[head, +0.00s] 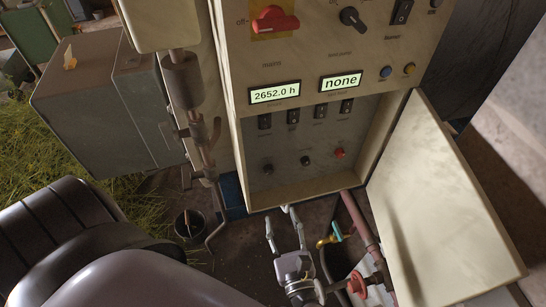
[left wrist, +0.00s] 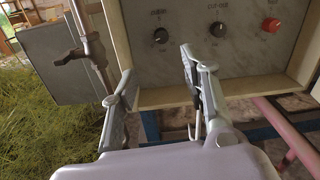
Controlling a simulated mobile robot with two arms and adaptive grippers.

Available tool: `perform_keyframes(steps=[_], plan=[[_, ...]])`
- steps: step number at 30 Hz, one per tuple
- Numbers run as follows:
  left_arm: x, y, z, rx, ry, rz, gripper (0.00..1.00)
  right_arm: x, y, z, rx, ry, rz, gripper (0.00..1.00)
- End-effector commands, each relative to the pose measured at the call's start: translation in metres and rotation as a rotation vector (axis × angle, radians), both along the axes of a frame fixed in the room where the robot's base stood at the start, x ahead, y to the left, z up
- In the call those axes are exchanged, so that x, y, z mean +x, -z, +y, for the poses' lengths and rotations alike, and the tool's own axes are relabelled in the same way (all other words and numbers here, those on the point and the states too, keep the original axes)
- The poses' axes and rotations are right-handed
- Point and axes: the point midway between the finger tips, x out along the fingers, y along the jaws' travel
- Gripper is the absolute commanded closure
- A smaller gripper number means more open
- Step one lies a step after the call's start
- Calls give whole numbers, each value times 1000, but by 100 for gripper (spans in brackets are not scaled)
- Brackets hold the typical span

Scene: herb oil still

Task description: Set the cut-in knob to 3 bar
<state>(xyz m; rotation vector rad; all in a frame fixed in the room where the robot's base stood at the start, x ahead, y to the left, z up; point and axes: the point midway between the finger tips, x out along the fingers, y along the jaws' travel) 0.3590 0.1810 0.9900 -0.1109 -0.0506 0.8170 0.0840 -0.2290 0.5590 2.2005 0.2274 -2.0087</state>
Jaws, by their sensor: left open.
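The cut-in knob (head: 267,169) is a small black dial at the lower left of the open recess in the cabinet. In the left wrist view the knob (left wrist: 160,36) shows a small pale mark, but its setting is too small to read. The similar cut-out knob (head: 305,160) is to its right, also in the left wrist view (left wrist: 218,28). My left gripper (head: 278,214) is open and empty, below and in front of the recess. In the left wrist view its fingertips (left wrist: 157,63) are below the cut-in knob, apart from it. My right gripper is not in view.
Displays read "2652.0 h" (head: 274,93) and "none" (head: 341,82). The cabinet door (head: 430,200) hangs open at right. Pipes and a red valve wheel (head: 357,284) are near my left gripper.

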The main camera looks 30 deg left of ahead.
Motion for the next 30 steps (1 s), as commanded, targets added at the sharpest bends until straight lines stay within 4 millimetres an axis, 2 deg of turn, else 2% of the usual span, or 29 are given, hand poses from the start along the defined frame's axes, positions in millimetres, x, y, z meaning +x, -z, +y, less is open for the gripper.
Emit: perform_keyframes(steps=[1,5,15,21,30], plan=[[9,-5,9,4,1,-2,58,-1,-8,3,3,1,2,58],[29,-5,30,3,1,-1,58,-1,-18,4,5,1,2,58],[76,-4,81,2,1,-1,58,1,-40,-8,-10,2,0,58],[92,-1,97,-1,2,0,58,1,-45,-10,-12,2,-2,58],[95,1,101,-3,0,1,58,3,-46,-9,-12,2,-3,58]])
